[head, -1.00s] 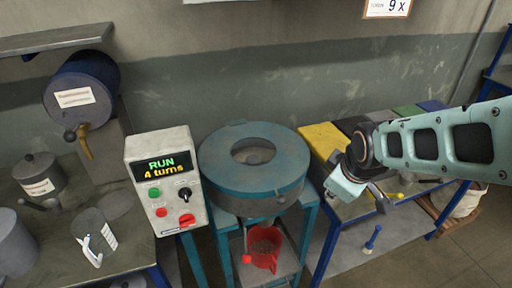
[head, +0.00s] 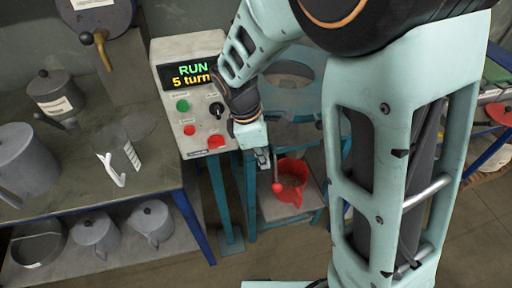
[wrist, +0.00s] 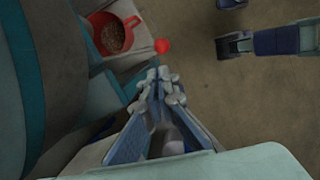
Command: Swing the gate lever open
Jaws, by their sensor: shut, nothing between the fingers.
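The gate lever is a thin rod with a red ball knob (head: 277,187), hanging below the teal round machine (head: 290,85). The knob also shows in the wrist view (wrist: 162,46), just beyond my fingertips. My gripper (wrist: 160,88) is shut and empty, its fingers pointing toward the knob. A small gap seems to separate fingertips and knob; contact with the rod cannot be told. In the head view my gripper (head: 263,158) is beside the lever, and my arm covers much of the machine.
A red jug (head: 292,180) with brownish grains inside stands on the shelf under the machine. The control box (head: 190,90) to the left reads "RUN" and "5 turn", partly covered by my arm. A bench (head: 60,170) with grey pots stands further left.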

